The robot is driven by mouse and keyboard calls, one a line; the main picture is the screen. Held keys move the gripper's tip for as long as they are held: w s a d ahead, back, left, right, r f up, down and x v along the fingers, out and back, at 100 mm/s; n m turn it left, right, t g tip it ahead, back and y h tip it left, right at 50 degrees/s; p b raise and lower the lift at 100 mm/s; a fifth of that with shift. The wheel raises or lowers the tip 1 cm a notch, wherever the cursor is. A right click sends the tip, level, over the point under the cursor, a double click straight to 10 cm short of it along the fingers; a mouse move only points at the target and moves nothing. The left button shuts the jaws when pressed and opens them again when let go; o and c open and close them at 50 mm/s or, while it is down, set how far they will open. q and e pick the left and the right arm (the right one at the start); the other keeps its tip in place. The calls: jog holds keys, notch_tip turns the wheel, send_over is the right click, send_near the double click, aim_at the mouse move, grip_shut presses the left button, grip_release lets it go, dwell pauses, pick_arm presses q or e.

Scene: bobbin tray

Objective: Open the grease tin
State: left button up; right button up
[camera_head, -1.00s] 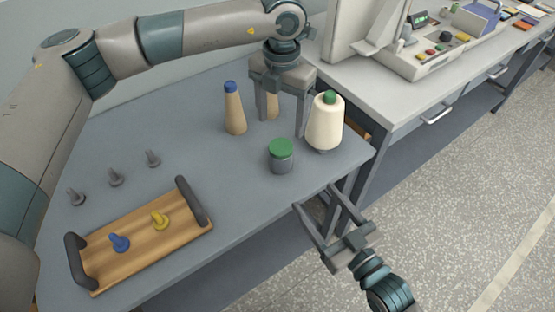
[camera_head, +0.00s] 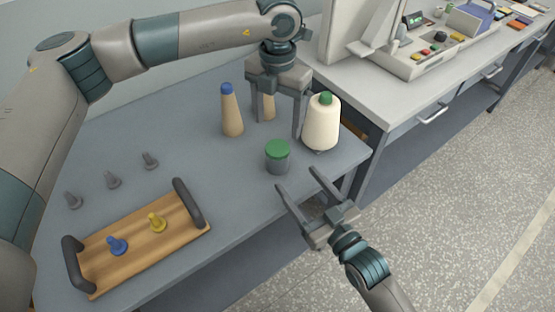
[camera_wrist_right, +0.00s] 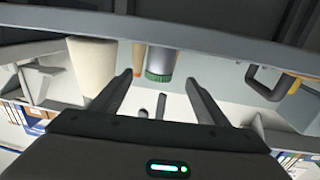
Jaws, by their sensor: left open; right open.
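The grease tin (camera_head: 277,161) is a small grey cylinder with a green lid (camera_head: 278,149), upright on the table near its right front edge. It also shows upside down in the right wrist view (camera_wrist_right: 161,63), beyond my fingers. My right gripper (camera_head: 297,178) is open and empty, just off the table's edge, its fingers pointing toward the tin without touching it. My left gripper (camera_head: 278,125) is open and points down behind the tin, above the table. A tan cone stands partly hidden behind its fingers, and I cannot tell whether they touch it.
A cream thread cone (camera_head: 321,122) with a green tip stands right of the tin. A tan cone with a blue top (camera_head: 231,110) stands to the left. A wooden tray (camera_head: 135,262) with blue and yellow pegs lies front left; grey pegs (camera_head: 112,180) stand behind it.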

aim_at(283, 163)
jog(key=x, duration=1.1)
jog(key=shift+a, duration=0.1)
jog(key=shift+c, duration=0.3)
